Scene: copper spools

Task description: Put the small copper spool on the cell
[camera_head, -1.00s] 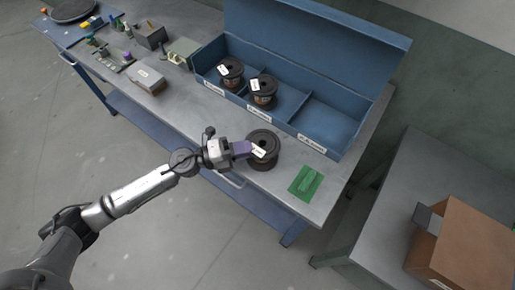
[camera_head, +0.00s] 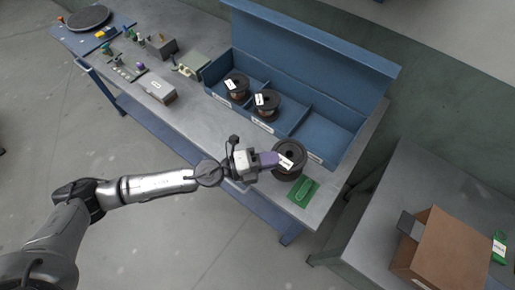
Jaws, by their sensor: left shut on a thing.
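A spool (camera_head: 290,152) with black flanges and a white tag is held by my left gripper (camera_head: 277,160), which is shut on its near left side. It hangs at the bench's front right, hiding a corner of a green mat; its clearance is hard to judge. Two more dark spools with white tags and some copper showing stand in the blue bin, one in the left compartment (camera_head: 236,86) and one in the middle compartment (camera_head: 266,105). A round dark plate (camera_head: 89,17) lies at the bench's far left; I cannot tell whether it is the cell. My right gripper is out of view.
The blue bin (camera_head: 318,155) has an empty right compartment and a raised back panel. The green mat (camera_head: 303,193) carries a green piece. Grey boxes (camera_head: 156,88) and small parts sit left. A cardboard box (camera_head: 447,252) stands on a second table at right.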

